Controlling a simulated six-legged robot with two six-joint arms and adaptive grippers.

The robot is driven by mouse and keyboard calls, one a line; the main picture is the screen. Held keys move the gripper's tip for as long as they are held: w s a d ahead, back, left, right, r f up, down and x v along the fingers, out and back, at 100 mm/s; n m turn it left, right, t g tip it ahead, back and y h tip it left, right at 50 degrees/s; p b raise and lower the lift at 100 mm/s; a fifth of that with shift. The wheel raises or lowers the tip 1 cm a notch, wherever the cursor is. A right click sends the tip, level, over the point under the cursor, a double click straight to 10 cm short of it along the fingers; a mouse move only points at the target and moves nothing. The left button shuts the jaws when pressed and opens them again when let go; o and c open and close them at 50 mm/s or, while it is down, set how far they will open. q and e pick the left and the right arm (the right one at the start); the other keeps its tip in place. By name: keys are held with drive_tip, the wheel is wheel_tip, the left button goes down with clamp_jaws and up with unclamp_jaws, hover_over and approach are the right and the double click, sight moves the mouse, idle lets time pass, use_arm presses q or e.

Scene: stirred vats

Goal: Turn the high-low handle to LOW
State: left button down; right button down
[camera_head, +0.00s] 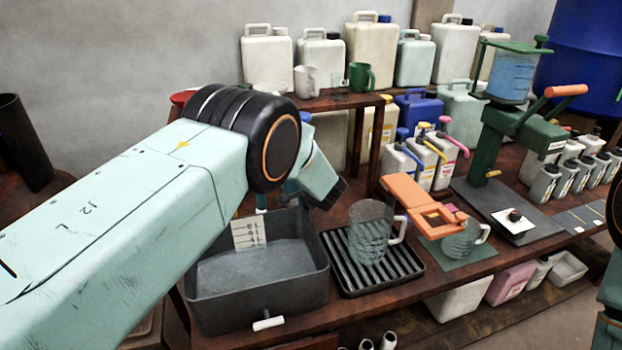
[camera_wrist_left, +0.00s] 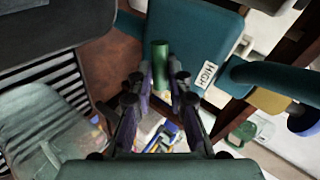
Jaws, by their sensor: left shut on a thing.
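The handle is a green upright-looking cylinder (camera_wrist_left: 160,53) in the left wrist view, set against a teal panel (camera_wrist_left: 195,35). A white label reading HIGH (camera_wrist_left: 207,74) is on the panel to the right of the handle. My left gripper (camera_wrist_left: 160,82) is shut on the handle, its dark fingers on either side of it. No LOW label can be read. In the head view my left arm reaches in from the left and hides the handle and most of the gripper. My right gripper is out of view.
A grey basin (camera_head: 255,318) stands below my left arm. Beside it are a clear jug (camera_head: 371,232) on a ribbed black tray (camera_head: 412,282) and an orange part (camera_head: 410,197) above a smaller jug (camera_head: 460,243). A green stand with a blue-filled vessel (camera_head: 511,75) is at the right.

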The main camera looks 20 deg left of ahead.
use_arm(q)
drive_tip(key=shift+w+m+g+y, duration=0.1)
drive_tip(key=shift+m+g+y, duration=0.4)
drive_tip(key=shift+m+y, duration=0.1)
drive_tip(key=shift+a+y, duration=0.1)
drive_tip(key=shift+y, duration=0.2)
drive_tip(key=c, duration=1.7)
unclamp_jaws()
drive_tip(key=shift+r, duration=0.1)
drive_tip(key=o, duration=0.5)
drive_tip(key=shift+w, duration=0.1)
drive_tip(key=shift+d+m, duration=0.2)
drive_tip(key=shift+m, duration=0.1)
